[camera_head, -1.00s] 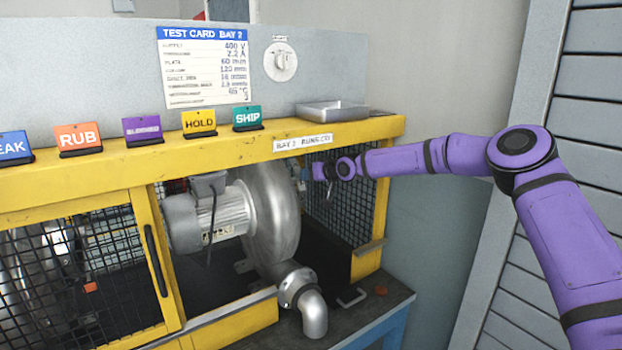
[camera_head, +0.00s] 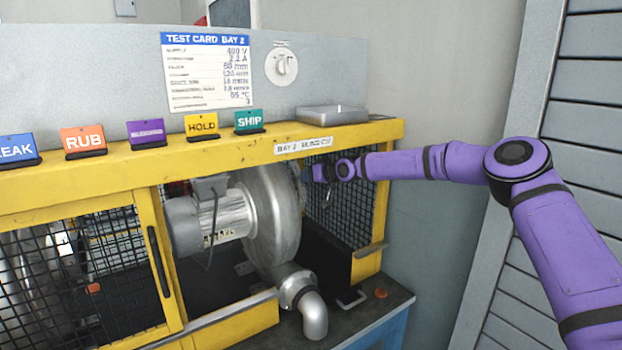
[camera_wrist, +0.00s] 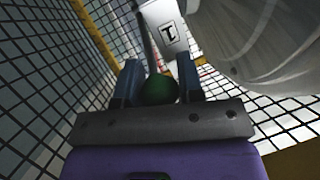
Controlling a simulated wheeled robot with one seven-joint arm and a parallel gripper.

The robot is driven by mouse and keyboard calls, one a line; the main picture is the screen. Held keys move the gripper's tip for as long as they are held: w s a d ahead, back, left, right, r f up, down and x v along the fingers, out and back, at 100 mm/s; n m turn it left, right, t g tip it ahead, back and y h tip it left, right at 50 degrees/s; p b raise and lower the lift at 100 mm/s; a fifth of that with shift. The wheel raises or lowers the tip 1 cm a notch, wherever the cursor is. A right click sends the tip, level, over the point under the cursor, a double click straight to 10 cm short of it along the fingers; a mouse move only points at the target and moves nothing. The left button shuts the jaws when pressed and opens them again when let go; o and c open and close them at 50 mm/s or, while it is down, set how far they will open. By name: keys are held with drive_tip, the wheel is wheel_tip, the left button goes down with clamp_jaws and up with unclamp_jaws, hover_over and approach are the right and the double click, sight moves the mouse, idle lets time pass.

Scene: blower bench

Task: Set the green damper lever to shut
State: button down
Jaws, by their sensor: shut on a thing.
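The green damper lever's round knob (camera_wrist: 159,90) sits between the two dark blue fingers of my gripper (camera_wrist: 159,82) in the wrist view. The gripper is shut on the knob. A dark grey bar (camera_wrist: 146,42) runs up behind the knob, beside a pale block with a black mark (camera_wrist: 167,31). In the head view my gripper (camera_head: 308,173) reaches under the yellow top rail, to the right of the blower. The lever cannot be made out there.
The grey blower housing (camera_head: 270,215) stands close left of my gripper. Black mesh (camera_head: 345,210) lines the bay on the right. The yellow rail (camera_head: 352,133) passes just above my wrist. A metal tray (camera_head: 332,115) rests on the rail.

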drive_tip(key=shift+a+r, duration=0.2)
drive_tip(key=shift+a, duration=0.05)
idle(0.4)
drive_tip(key=c, duration=0.8)
unclamp_jaws()
drive_tip(key=shift+s, duration=0.1)
drive_tip(key=shift+f, duration=0.1)
drive_tip(key=shift+d, duration=0.1)
drive_tip(key=shift+s+d+r, duration=0.2)
drive_tip(key=shift+d, duration=0.2)
drive_tip(key=v, duration=0.9)
drive_tip(key=shift+s+d+r, duration=0.15)
drive_tip(key=shift+s+d, duration=0.05)
drive_tip(key=shift+s, duration=0.1)
drive_tip(key=shift+c, duration=0.2)
